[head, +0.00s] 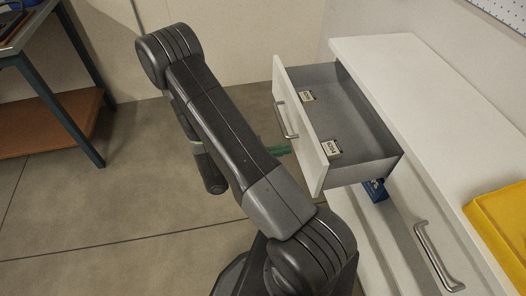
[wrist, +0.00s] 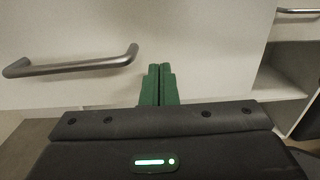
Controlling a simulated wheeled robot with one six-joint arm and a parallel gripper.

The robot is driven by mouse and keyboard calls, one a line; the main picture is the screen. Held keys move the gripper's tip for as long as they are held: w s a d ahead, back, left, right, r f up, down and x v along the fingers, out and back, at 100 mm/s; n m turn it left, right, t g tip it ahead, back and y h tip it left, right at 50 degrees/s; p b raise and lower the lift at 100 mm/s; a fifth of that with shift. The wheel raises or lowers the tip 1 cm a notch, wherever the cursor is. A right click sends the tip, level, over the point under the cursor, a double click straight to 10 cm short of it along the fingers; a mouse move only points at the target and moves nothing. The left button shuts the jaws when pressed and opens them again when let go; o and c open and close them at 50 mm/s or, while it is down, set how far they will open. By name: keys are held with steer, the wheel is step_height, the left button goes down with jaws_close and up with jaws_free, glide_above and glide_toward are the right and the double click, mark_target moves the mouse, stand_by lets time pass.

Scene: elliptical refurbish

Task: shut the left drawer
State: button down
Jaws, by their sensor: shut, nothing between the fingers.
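The left drawer (head: 299,127) is pulled out from the white cabinet in the head view. Its grey inside holds two small labelled boxes (head: 332,148) near the front panel. A metal bar handle (head: 286,119) is on its white front, and a handle shows at upper left in the wrist view (wrist: 75,65). My gripper (wrist: 158,84) has green fingers pressed together with nothing between them. They point at the white front panel, to the right of the handle. In the head view the green fingertips (head: 279,150) are beside the drawer front; whether they touch it I cannot tell.
The white cabinet (head: 385,55) continues right, with another handled front (head: 438,255) and a yellow item (head: 502,225) on top. A blue box (head: 375,190) sits in an opening below the drawer. A workbench (head: 45,60) stands at far left. Floor between is clear.

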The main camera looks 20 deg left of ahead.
mark_target(301, 147)
steer(key=shift+x, duration=1.5)
steer(key=shift+d, duration=0.1)
steer(key=b+x, duration=0.3)
steer(key=x, duration=1.9)
steer(key=shift+w+f, duration=0.1)
steer(key=shift+x, duration=0.9)
steer(key=shift+w+r, duration=0.1)
steer(key=shift+r, duration=0.1)
steer(key=shift+a+f+b, duration=0.15)
steer(key=shift+a+b, duration=0.25)
steer(key=shift+a, duration=0.05)
steer(key=v, duration=1.3)
steer(key=shift+s, duration=0.45)
